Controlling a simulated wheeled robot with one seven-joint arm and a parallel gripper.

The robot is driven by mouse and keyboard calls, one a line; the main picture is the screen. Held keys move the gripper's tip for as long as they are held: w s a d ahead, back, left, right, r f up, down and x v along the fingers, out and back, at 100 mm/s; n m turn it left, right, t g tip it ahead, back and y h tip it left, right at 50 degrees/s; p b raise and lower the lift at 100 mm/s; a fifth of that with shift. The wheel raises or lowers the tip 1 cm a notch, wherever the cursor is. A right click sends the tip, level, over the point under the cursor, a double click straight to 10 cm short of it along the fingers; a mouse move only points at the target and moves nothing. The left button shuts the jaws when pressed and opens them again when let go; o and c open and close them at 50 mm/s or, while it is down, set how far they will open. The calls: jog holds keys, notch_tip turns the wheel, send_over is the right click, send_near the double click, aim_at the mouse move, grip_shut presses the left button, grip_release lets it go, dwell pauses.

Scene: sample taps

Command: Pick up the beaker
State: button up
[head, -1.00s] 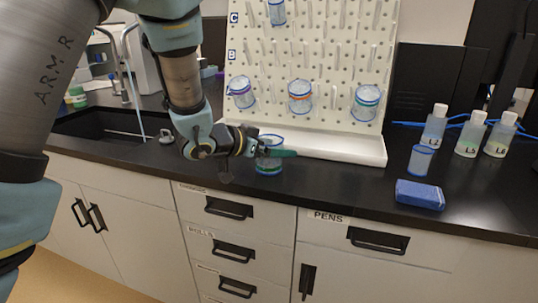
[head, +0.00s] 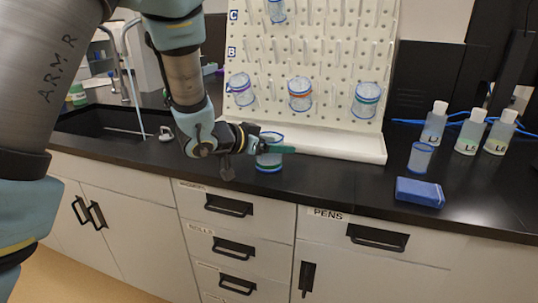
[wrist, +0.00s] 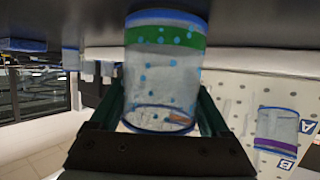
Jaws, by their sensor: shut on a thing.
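The beaker (head: 269,160) is clear, with blue rims and a green band near its base. It stands upright at the counter's front, below the pegboard. My gripper (head: 268,149) reaches it from the left and is shut on its sides, with a dark green finger showing across it. In the wrist view the beaker (wrist: 165,75) shows upside down between the two dark green fingers of my gripper (wrist: 165,118). I cannot tell whether its base touches the counter.
The white pegboard (head: 335,130) stands close behind, holding several beakers, one with an orange band (head: 300,95). To the right are a blue box (head: 419,192), a blue-rimmed beaker (head: 420,157) and labelled bottles (head: 470,137). A sink (head: 95,128) lies left.

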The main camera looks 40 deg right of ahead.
jog(key=shift+r, duration=5)
